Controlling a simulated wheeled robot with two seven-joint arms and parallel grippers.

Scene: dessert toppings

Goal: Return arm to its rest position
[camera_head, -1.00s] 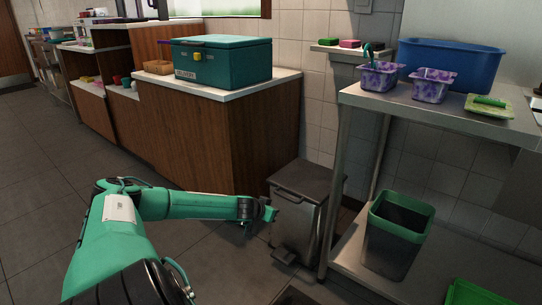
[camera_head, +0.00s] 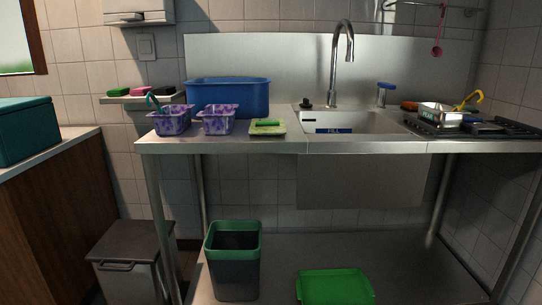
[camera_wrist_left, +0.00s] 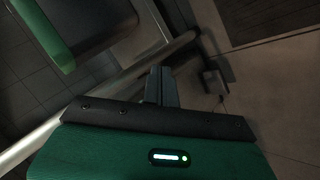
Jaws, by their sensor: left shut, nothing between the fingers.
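My left gripper (camera_wrist_left: 161,88) shows in the left wrist view with its fingers shut and nothing between them. It is low, near a metal table leg (camera_wrist_left: 110,92) and a green-rimmed bin (camera_wrist_left: 60,60). Neither of my arms shows in the head view now, and my right gripper is in no view.
A steel sink counter (camera_head: 230,148) spans the head view. It carries purple tubs (camera_head: 172,124), a blue basin (camera_head: 228,93) and a green sponge dish (camera_head: 268,130). A step bin (camera_head: 132,262) stands at lower left. The green-rimmed bin (camera_head: 233,270) and green tray (camera_head: 335,287) are on the lower shelf.

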